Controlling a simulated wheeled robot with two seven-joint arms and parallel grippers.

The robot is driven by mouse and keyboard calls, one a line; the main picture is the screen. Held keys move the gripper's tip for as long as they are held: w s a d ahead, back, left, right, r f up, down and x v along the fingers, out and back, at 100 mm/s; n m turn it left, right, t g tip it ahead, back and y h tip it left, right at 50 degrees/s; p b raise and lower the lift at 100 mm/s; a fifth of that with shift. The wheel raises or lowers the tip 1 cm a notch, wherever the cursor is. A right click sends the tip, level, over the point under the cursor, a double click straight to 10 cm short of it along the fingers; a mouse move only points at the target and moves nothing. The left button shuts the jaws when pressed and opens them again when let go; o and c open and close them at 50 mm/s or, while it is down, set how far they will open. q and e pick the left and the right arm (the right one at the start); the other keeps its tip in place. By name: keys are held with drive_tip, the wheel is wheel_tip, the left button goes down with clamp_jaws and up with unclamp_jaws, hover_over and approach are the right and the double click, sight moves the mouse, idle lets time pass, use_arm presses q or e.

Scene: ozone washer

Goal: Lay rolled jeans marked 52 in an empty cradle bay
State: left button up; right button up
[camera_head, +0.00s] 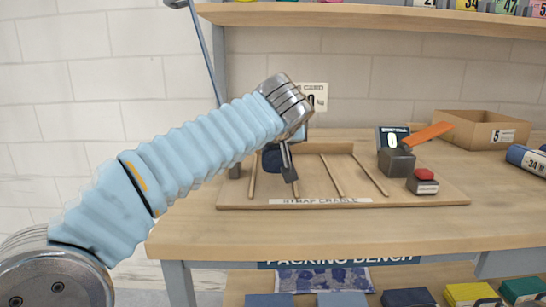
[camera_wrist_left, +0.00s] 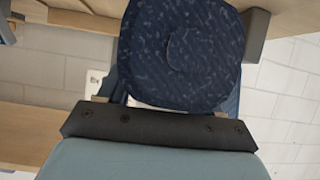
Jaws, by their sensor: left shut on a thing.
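My left gripper (camera_head: 288,168) is over the left part of the wooden strap cradle (camera_head: 410,200) on the bench. It is shut on a dark blue rolled pair of jeans (camera_head: 271,160), which shows partly behind the fingers near the cradle's back left. In the left wrist view the roll's round spiral end (camera_wrist_left: 190,50) fills the space ahead of the gripper (camera_wrist_left: 155,100). No number shows on it. Thin wooden dividers split the cradle into bays. The middle bay (camera_head: 315,178) and right bay (camera_head: 350,178) look empty. I cannot tell whether the roll touches the cradle. My right gripper is not in view.
A dark device with a screen (camera_head: 392,138) and orange arm, and a red button (camera_head: 424,174), stand at the cradle's right. A cardboard box (camera_head: 478,130) and a blue roll marked 34 (camera_head: 526,158) lie farther right. Shelves with rolls run above and below.

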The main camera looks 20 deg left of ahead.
sight(275, 148)
use_arm(q)
drive_tip(key=shift+w+a+f, duration=0.1)
drive_tip(key=shift+a+f, duration=0.1)
drive_tip(key=shift+f, duration=0.8)
drive_tip(key=shift+w+a+f, duration=0.1)
drive_tip(key=shift+a+f, duration=0.05)
drive_tip(key=shift+f, duration=0.8)
drive_tip(key=shift+f+b, duration=0.15)
drive_tip(key=shift+b, duration=0.2)
drive_tip(key=o, duration=1.3)
drive_tip(key=shift+s+r, duration=0.1)
drive_tip(key=shift+r, duration=0.15)
drive_tip(key=b+v, duration=0.1)
drive_tip(key=v, duration=1)
drive_tip(key=shift+s+d+r, duration=0.1)
drive_tip(key=shift+s+d, duration=0.1)
drive_tip(key=shift+s, duration=0.15)
